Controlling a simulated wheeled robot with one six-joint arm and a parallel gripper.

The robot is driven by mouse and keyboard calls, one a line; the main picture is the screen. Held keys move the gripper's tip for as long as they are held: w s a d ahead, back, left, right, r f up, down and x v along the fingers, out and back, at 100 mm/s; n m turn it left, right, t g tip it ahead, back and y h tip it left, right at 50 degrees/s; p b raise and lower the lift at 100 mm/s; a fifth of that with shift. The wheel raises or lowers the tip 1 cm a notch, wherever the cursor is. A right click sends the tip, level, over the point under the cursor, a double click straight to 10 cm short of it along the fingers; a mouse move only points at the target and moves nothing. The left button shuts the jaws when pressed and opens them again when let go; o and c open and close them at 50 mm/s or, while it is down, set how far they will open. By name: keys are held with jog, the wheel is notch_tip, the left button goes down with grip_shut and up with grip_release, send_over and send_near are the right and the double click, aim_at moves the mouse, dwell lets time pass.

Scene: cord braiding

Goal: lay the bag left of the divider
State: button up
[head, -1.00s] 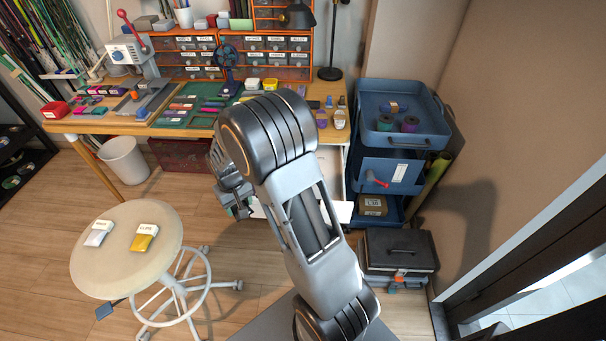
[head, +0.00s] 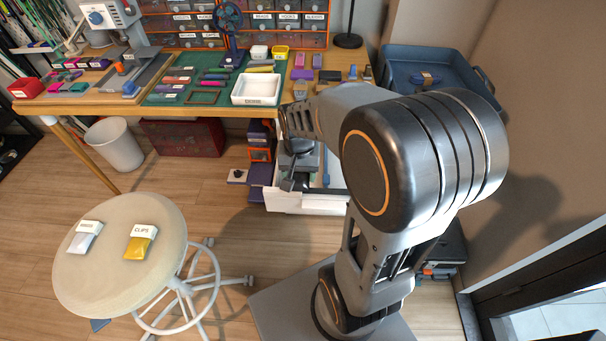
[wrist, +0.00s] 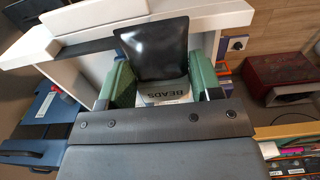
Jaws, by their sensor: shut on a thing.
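My gripper (wrist: 160,88) is shut on a dark, glossy bag (wrist: 152,48), held between its green finger pads in the wrist view. The bag's pale label reads BEADS, upside down in that view. In the head view my gripper (head: 296,172) is over the open white drawer (head: 300,203) under the bench, and the bag is hard to make out. A thin blue strip (head: 326,168) inside the drawer looks like the divider. Most of the drawer's inside is hidden by my gripper and arm. I cannot tell which side of the divider the bag is over.
Purple and orange boxes (head: 260,170) stand left of the drawer, with a red chest (head: 182,138) and white bin (head: 115,145) further left. The stool (head: 110,275) carries a CLIPS bag (head: 139,243) and a pale bag (head: 84,237). A blue trolley (head: 430,65) is at right.

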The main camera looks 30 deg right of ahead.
jog(key=w+d+f+b, duration=0.1)
jog(key=w+f, duration=0.1)
jog(key=w, duration=0.1)
jog(key=w+d+f, duration=0.2)
jog(key=w+f, duration=0.1)
jog(key=w+d+f+b, duration=0.1)
jog(key=w+d+f, duration=0.1)
jog(key=w, duration=0.1)
jog(key=shift+d+f+b, duration=0.25)
jog(key=shift+f+b, duration=0.1)
jog(key=shift+f, duration=0.05)
jog(key=shift+w+d+f+b, duration=0.15)
jog(key=shift+f+b, duration=0.15)
jog(key=shift+f, duration=0.7)
jog(key=shift+w+f+b, duration=0.1)
jog(key=shift+f+b, duration=0.2)
jog(key=shift+f, duration=0.65)
jog(key=shift+f, duration=0.15)
jog(key=o, duration=0.9)
jog(key=shift+o, duration=0.2)
